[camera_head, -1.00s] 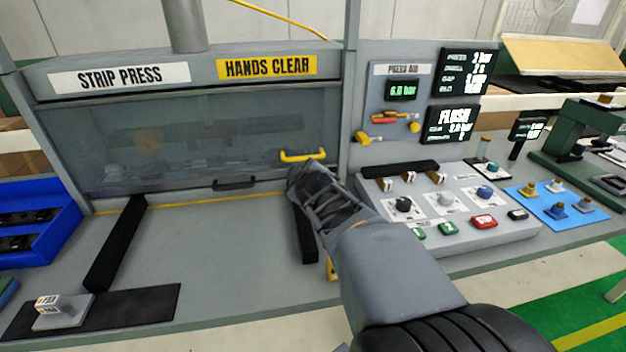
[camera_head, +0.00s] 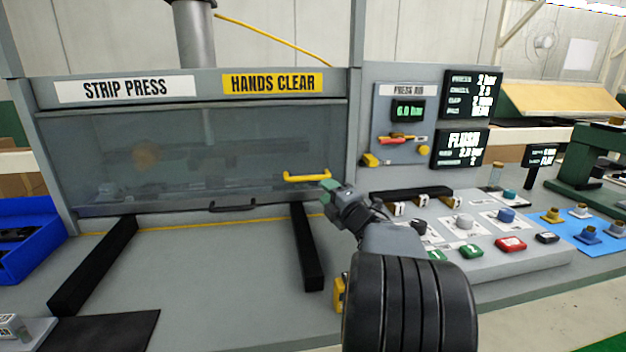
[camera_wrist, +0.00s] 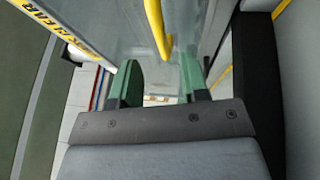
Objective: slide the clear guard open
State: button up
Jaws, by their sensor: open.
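The clear guard (camera_head: 225,150) is down across the front of the strip press, a see-through panel with dim machinery behind it. Its yellow handle (camera_head: 306,178) sits on the panel's right side. A dark handle (camera_head: 233,206) is at the lower edge. My gripper (camera_head: 327,192) is just right of and slightly below the yellow handle's right end. In the wrist view the green fingers (camera_wrist: 158,85) are apart with nothing between them. The yellow handle (camera_wrist: 156,28) runs into the space ahead of the fingertips. Whether a finger touches it I cannot tell.
Two black rails (camera_head: 308,250) run across the press table. A control panel (camera_head: 500,265) with knobs and buttons stands right of my arm. A blue bin (camera_head: 42,262) is at the left. The table between the rails is clear.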

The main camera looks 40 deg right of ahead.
aim_at(314, 179)
jog(key=w, duration=0.2)
jog(key=w+r, duration=0.1)
jog(key=w, duration=0.4)
jog(key=shift+w+d+r, duration=0.15)
jog(key=shift+w+d, duration=0.1)
jog(key=shift+w, duration=0.15)
grip_shut()
